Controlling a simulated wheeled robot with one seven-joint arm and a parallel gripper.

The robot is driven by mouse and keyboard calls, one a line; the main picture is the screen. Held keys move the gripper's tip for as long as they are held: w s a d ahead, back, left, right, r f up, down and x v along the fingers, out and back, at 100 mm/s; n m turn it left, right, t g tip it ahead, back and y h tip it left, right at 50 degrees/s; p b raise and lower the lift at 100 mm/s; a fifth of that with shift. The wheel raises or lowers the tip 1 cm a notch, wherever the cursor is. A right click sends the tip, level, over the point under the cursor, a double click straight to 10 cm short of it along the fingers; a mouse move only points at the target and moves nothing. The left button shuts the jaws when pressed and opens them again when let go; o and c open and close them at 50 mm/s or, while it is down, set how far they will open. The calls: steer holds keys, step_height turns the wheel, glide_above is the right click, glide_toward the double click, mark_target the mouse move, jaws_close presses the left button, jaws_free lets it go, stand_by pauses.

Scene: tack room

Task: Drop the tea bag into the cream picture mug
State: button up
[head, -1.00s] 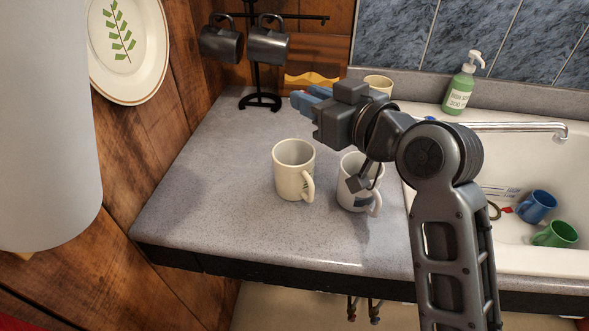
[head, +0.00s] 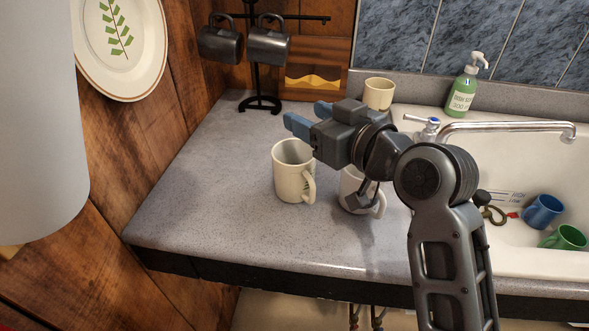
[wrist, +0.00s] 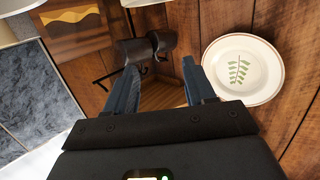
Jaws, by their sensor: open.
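A third cream mug (head: 378,92) stands at the back by the sink. I cannot tell which mug bears the cream picture. My gripper (head: 308,117) is open and points left, above and behind the front cream mug. In the wrist view, nothing is held between its fingers (wrist: 160,88). I see no tea bag; the mug interiors are mostly unseen.
A black mug stand (head: 259,103) with dark mugs stands at the back left, before a wood panel. A leaf plate (head: 122,45) hangs on the left wall. The sink (head: 500,255) at right holds blue and green mugs. The left counter is clear.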

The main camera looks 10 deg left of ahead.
steer(key=shift+d, duration=0.1)
steer(key=b+v, duration=0.1)
steer(key=v, duration=0.6)
steer(key=shift+s+d+b, duration=0.2)
steer(key=shift+s+b, duration=0.05)
steer(key=shift+b, duration=0.05)
